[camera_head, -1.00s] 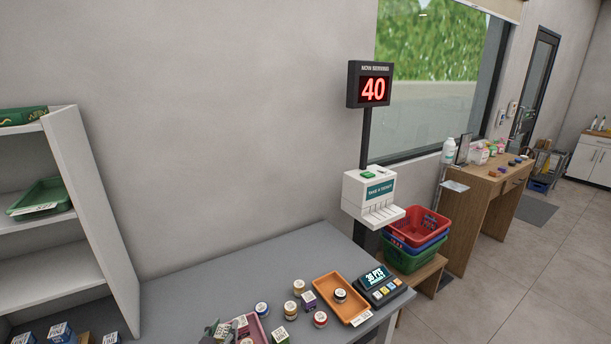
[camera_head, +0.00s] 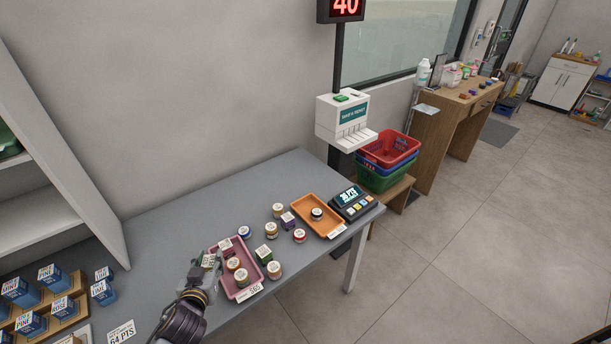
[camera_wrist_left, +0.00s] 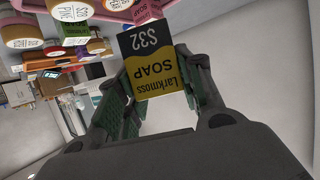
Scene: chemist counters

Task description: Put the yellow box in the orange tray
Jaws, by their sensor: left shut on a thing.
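My left gripper (camera_head: 207,265) is shut on the yellow box (camera_wrist_left: 155,75), at the left side of the pink tray in the head view. In the left wrist view the box has a dark band, a white price label and the word SOAP, upside down, between the two fingers. In the head view the gripper partly hides the box. The orange tray (camera_head: 306,207) lies farther right on the grey counter, with one dark-lidded jar (camera_head: 317,214) in it. My right gripper is out of view.
The pink tray (camera_head: 239,250) holds several items. Between the trays stand several jars, a purple box (camera_head: 288,220) and a green box (camera_head: 263,254). A points terminal (camera_head: 352,203) stands right of the orange tray. The counter (camera_head: 190,208) behind the pink tray is clear.

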